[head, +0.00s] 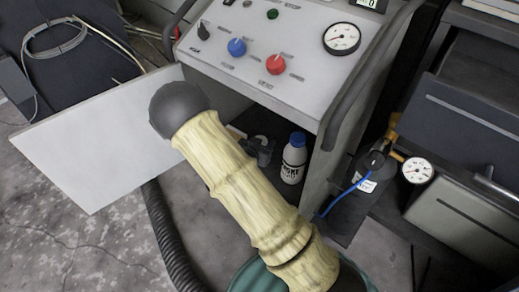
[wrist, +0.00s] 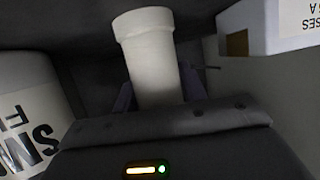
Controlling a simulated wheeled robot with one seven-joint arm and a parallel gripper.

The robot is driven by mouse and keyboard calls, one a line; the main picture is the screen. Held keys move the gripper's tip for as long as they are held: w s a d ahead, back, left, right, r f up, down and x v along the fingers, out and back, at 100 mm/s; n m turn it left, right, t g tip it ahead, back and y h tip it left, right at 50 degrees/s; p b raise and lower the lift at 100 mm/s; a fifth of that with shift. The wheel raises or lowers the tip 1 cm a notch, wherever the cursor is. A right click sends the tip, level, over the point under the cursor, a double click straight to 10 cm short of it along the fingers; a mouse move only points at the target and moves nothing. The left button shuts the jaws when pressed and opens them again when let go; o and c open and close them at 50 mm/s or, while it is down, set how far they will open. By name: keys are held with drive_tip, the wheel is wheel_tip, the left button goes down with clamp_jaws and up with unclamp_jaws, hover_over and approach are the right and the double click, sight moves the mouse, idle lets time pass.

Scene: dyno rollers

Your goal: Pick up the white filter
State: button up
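The white filter (wrist: 150,58) is a plain white cylinder with a wider rim, a little tilted in the wrist view. My gripper (wrist: 158,90) has its dark fingers on either side of it, with no clear gap on either side. The filter's lower end is hidden behind the gripper body, so I cannot tell if the fingers press on it. In the head view, my gripper (head: 262,150) is a dark shape inside the open cabinet under the control panel, partly hidden by my arm. I cannot make out the filter there.
A white bottle (head: 292,160) with a blue cap stands right of my gripper; a labelled container (wrist: 22,115) is close on the left in the wrist view. A white box (wrist: 268,28) is at upper right. The cabinet (head: 322,170) has a side wall and an open white door (head: 95,140).

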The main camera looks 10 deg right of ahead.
drive_tip(key=shift+a, duration=0.1)
drive_tip(key=shift+c, duration=1)
wheel_tip(320, 180, up, 18)
drive_tip(key=p, duration=0.7)
drive_tip(key=shift+p, duration=0.4)
